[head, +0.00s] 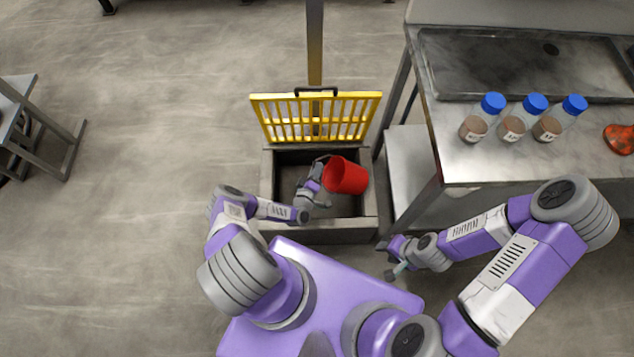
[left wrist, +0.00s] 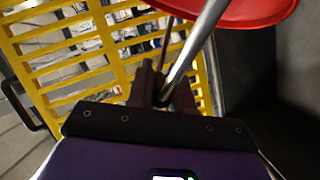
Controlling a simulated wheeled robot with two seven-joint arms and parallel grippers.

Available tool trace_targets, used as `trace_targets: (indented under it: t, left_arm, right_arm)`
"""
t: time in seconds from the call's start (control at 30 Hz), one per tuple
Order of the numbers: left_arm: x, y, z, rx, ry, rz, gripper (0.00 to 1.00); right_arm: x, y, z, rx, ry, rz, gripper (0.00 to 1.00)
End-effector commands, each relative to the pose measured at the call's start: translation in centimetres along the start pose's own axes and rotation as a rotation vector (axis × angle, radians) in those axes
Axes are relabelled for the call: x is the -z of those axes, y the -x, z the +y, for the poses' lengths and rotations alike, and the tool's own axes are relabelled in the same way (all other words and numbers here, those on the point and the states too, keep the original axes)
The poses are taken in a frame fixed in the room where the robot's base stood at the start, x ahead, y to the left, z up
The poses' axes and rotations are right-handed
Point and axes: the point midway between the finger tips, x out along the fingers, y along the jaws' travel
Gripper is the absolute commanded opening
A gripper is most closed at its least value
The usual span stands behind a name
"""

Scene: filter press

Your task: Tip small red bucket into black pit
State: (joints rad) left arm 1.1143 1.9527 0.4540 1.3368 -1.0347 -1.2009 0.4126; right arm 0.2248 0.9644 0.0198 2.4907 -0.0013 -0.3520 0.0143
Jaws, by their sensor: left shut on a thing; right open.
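The small red bucket (head: 346,176) is held over the pit (head: 290,158), a dark-floored box with grey walls. The bucket looks tilted in the head view; its contents cannot be seen. My left gripper (head: 318,172) is at the bucket's left side, shut on its metal handle. In the left wrist view the gripper (left wrist: 165,88) closes around the thin metal handle (left wrist: 205,30), with the red bucket (left wrist: 245,12) at the top. My right gripper (head: 389,259) is open and empty, low beside the pit's front right corner.
A yellow grate lid (head: 316,117) with a black handle stands raised behind the pit. A steel table (head: 520,160) on the right carries several blue-capped jars (head: 510,119) and a red patterned object (head: 619,138). The floor left of the pit is clear.

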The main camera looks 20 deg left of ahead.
Motion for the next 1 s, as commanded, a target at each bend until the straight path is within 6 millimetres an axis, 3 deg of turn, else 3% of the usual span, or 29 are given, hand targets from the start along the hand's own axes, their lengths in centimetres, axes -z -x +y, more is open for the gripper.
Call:
trace_targets:
  t: [1.0]
  left_arm:
    - [1.2, 0.2, -1.5, 0.018, 0.063, 0.029, 0.00]
  right_arm:
    - [0.0, 0.8, -0.3, 0.000, 0.000, 0.000, 0.42]
